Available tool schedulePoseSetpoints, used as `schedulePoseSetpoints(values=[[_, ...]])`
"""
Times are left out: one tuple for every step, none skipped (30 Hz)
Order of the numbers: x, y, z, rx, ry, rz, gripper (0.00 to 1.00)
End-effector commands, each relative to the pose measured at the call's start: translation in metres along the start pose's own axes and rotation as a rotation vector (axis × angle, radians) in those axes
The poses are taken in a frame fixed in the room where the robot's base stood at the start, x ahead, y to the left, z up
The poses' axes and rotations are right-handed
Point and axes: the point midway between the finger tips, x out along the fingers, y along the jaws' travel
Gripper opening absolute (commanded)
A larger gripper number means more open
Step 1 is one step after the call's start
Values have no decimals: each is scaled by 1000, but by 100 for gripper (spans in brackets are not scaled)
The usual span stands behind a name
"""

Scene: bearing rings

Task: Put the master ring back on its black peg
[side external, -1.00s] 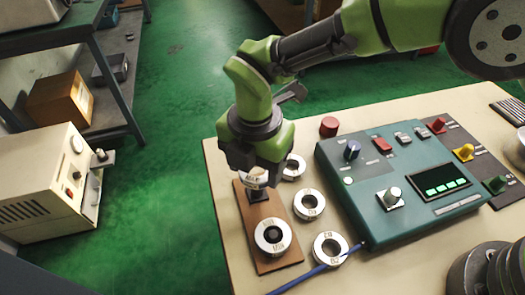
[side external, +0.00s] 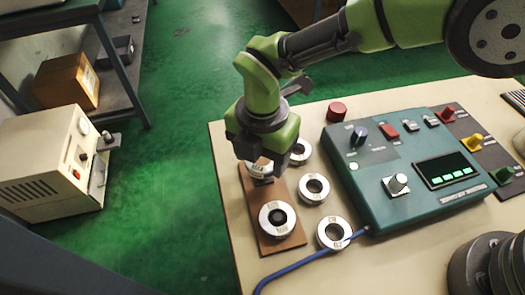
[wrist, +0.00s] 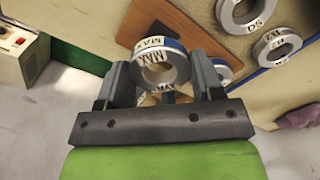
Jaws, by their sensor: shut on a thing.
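My gripper (side external: 261,156) is shut on a silvery ring (side external: 259,168) marked MAX, over the far end of a brown wooden board (side external: 288,243). In the wrist view the held ring (wrist: 164,84) sits between both fingers, its lettered face towards the camera. A dark peg (side external: 263,181) shows just under the ring in the side view. I cannot tell whether the ring is around the peg's top or just above it. A second silvery ring (side external: 278,230) lies on the near end of the board, around a dark centre.
Several loose silver rings lie right of the board, including one in the middle (side external: 314,189) and one nearer (side external: 334,233) beside a blue cable (side external: 290,269). A teal control box (side external: 425,201) stands further right. A red knob-like piece (side external: 336,112) is behind.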

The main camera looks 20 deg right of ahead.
Motion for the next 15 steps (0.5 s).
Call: schedulePoseSetpoints(values=[[0,0,0,0,0,1,29],[0,0,0,0,0,1,29],[0,0,0,0,0,1,29],[0,0,0,0,0,1,29],[0,0,0,0,0,1,29],[0,0,0,0,0,1,29],[0,0,0,0,0,1,29],[0,0,0,0,0,1,29],[0,0,0,0,0,1,29],[1,0,0,0,0,1,29],[2,0,0,0,0,1,29],[2,0,0,0,0,1,29],[3,0,0,0,0,1,29],[4,0,0,-1,0,0,29],[6,0,0,-1,0,0,29]])
